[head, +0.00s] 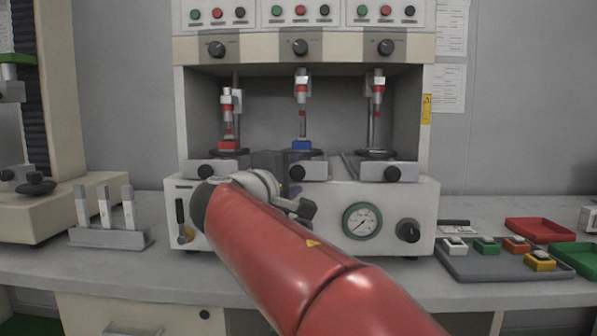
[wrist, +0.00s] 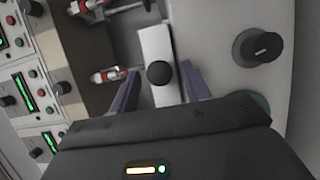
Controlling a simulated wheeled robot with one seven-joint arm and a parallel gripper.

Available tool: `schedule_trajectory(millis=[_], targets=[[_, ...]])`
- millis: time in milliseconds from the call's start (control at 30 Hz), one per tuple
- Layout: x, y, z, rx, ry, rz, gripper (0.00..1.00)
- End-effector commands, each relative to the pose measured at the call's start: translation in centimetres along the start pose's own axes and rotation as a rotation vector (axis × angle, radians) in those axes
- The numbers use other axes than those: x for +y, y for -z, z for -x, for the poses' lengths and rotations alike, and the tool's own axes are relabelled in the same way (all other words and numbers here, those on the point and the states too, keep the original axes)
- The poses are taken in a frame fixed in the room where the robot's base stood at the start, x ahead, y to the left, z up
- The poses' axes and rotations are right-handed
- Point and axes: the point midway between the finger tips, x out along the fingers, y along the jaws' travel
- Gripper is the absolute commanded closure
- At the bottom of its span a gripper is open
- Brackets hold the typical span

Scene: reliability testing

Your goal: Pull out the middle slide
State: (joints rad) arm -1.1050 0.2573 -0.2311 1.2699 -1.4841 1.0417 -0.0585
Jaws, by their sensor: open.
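The middle slide (head: 315,172) is a light plate with a round black knob (head: 297,173), below the middle plunger. In the wrist view the slide (wrist: 156,45) and its knob (wrist: 160,73) lie between the purple fingers. My gripper (head: 281,172) is at the middle slide in the head view, partly hidden by my red arm. In the wrist view my gripper (wrist: 160,76) is open, one finger on each side of the knob, with gaps visible. Whether the fingertips reach down past the knob I cannot tell. The left slide (head: 222,170) and right slide (head: 379,172) sit beside it.
A pressure gauge (head: 362,221) and black dial (head: 408,231) are on the machine's front. A rack of upright pieces (head: 108,238) stands left. A grey tray (head: 480,268) with several coloured pieces and a red tray (head: 540,230) are right. My arm crosses the front bench.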

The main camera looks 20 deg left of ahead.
Motion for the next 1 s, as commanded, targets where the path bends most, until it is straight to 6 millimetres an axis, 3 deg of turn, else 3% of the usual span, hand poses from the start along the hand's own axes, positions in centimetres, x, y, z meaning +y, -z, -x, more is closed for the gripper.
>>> schedule_trajectory(millis=[200, 467, 833, 1000], targets=[[0.0, 0.0, -2.0, 0.0, 0.001, 0.0, 0.53], [0.0, 0.0, -2.2, 0.0, 0.001, -0.001, 0.53], [0.0, -0.1, -2.2, 0.0, 0.001, -0.001, 0.98], [-0.2, -0.2, -1.8, 0.001, 0.001, -0.002, 1.0]])
